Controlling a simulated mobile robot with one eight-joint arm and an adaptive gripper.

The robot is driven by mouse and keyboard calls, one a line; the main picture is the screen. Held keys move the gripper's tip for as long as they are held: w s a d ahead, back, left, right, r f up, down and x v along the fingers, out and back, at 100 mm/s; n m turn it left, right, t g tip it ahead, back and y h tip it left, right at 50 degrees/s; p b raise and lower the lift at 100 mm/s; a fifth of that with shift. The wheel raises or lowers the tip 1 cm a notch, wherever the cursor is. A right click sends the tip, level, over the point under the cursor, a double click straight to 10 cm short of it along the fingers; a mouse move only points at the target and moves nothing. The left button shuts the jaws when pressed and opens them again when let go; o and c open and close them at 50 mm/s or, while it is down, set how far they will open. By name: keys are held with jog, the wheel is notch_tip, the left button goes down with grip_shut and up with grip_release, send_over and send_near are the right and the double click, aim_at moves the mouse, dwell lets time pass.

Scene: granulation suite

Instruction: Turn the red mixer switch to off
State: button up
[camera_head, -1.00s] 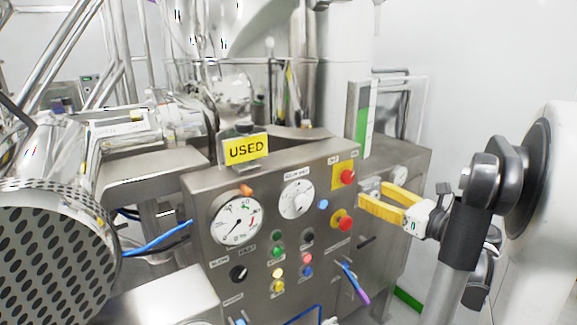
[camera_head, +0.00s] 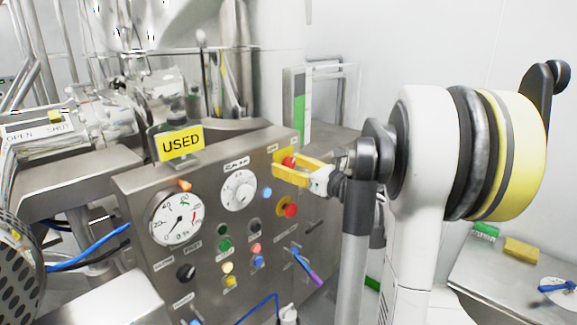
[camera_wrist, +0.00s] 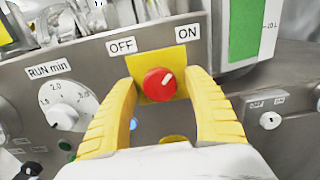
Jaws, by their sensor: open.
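The red mixer switch (camera_wrist: 159,84) is a round red knob with a white mark, on a yellow plate (camera_wrist: 183,38) on the steel panel. OFF is printed at its upper left and ON at its upper right. The white mark points to the upper right, toward ON. My gripper (camera_wrist: 160,92) has yellow fingers, open, one on each side of the knob in the wrist view; I cannot tell whether they touch it. In the head view my gripper (camera_head: 283,168) is at the panel's upper right, and the red switch (camera_head: 289,161) is partly hidden by a finger.
A second red knob (camera_head: 291,210) on a yellow ring sits just below. A RUN min dial (camera_wrist: 66,105) and a pressure gauge (camera_head: 177,219) are to the left. A yellow USED sign (camera_head: 181,144) stands on the panel's top. A side table (camera_head: 500,285) is at the right.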

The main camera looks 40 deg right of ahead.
jog(key=c, duration=1.2)
jog(key=shift+n, duration=0.4)
jog(key=n, duration=0.3)
jog(key=shift+n, duration=0.4)
jog(key=n+b, duration=0.1)
jog(key=n, duration=0.3)
jog(key=shift+d+n, duration=0.1)
jog(key=shift+n, duration=0.2)
jog(key=n, duration=0.4)
jog(key=shift+n, duration=0.3)
jog(key=n, duration=0.4)
jog(key=shift+r, duration=0.1)
